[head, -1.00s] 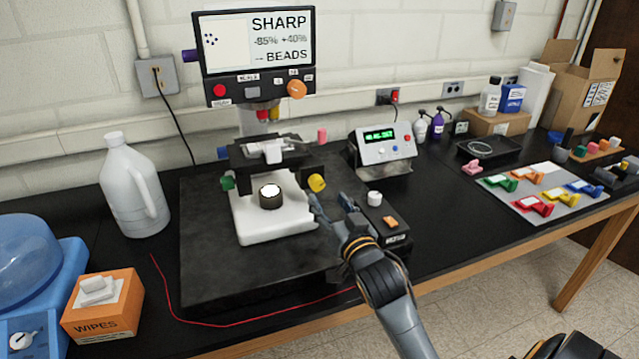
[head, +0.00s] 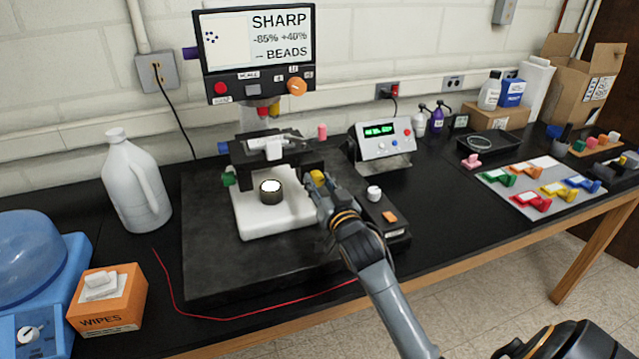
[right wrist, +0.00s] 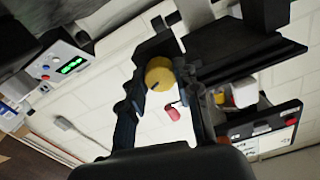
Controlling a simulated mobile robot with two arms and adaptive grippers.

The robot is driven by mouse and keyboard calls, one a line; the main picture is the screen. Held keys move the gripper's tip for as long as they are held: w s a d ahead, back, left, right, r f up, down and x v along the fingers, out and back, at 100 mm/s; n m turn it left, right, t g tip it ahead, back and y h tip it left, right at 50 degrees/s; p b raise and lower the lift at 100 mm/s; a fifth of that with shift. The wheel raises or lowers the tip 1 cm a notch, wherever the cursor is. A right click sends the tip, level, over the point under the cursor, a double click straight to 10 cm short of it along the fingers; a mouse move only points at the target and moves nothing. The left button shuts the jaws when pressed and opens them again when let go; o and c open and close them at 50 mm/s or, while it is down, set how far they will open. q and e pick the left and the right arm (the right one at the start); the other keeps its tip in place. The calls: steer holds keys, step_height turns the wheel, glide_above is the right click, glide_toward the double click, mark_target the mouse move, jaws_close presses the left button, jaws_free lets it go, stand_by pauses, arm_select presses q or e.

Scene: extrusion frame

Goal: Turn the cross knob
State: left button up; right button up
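A microscope stands on a black base (head: 220,262) on the bench. A yellow knob (head: 317,177) sits at the right side of its stage. I cannot read a label naming the cross knob. My right gripper (head: 318,190) is at this yellow knob, with its fingers apart. In the right wrist view the yellow knob (right wrist: 159,74) shows between the open fingers (right wrist: 165,68); I cannot tell whether they touch it. A green knob (head: 229,179) is on the stage's left side. My left gripper is not in view.
The screen (head: 258,40) reads SHARP, -85% +40%, BEADS. A white jug (head: 133,190) stands left of the base. A control box (head: 385,140) and a small box with a white knob (head: 374,193) are to the right. A red cord (head: 235,318) lies along the front.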

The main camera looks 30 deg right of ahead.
jaws_close()
steer(key=shift+n, duration=0.3)
steer(key=n+p, duration=0.2)
steer(key=n, duration=0.1)
steer(key=shift+r+n, duration=0.1)
steer(key=shift+n, duration=0.3)
steer(key=n+p, duration=0.2)
steer(key=n, duration=0.3)
steer(key=n+p, duration=0.1)
steer(key=n, duration=0.4)
steer(key=shift+n, duration=0.4)
steer(key=n+p, duration=0.1)
steer(key=n, duration=0.4)
steer(key=shift+p, duration=0.35)
steer(key=shift+n, duration=0.4)
steer(key=o, duration=1)
jaws_free()
